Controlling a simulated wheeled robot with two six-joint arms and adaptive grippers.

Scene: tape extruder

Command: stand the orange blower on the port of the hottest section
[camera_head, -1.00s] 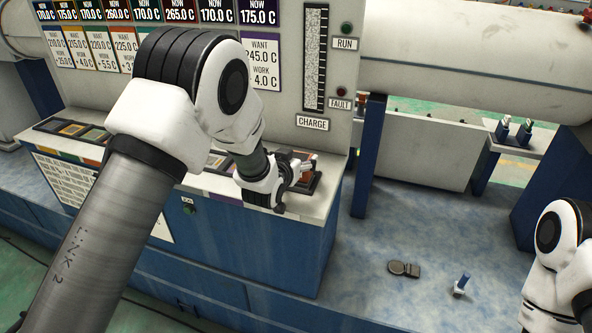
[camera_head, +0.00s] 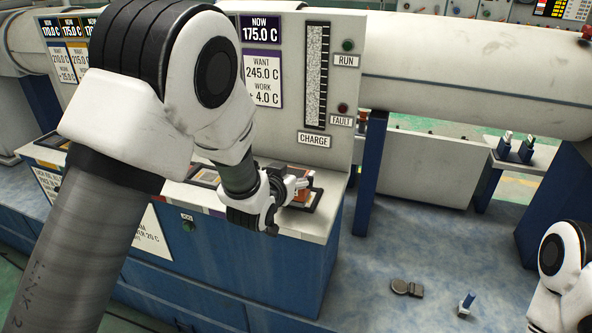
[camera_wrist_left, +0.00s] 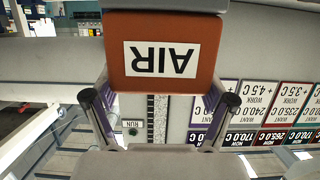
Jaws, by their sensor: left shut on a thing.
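The orange blower, a block with a white AIR label, fills the top middle of the left wrist view (camera_wrist_left: 160,88), where it appears upside down. My left gripper (camera_head: 292,186) is shut on it, with a finger on each side. In the head view a small orange part of the blower (camera_head: 301,193) shows past the fingers, over or near the dark frame (camera_head: 317,201) at the right end of the console ledge. I cannot tell whether it touches the frame. My left arm hides several temperature panels and part of the ledge. One visible panel (camera_head: 260,31) reads NOW 175.0 C.
The console ledge (camera_head: 313,228) carries other dark-framed ports, one (camera_head: 205,178) just left of my gripper. A charge gauge (camera_head: 317,75) is on the console face. A dark fitting (camera_head: 407,288) and a blue-handled item (camera_head: 467,303) lie on the blue deck. My right arm is at lower right.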

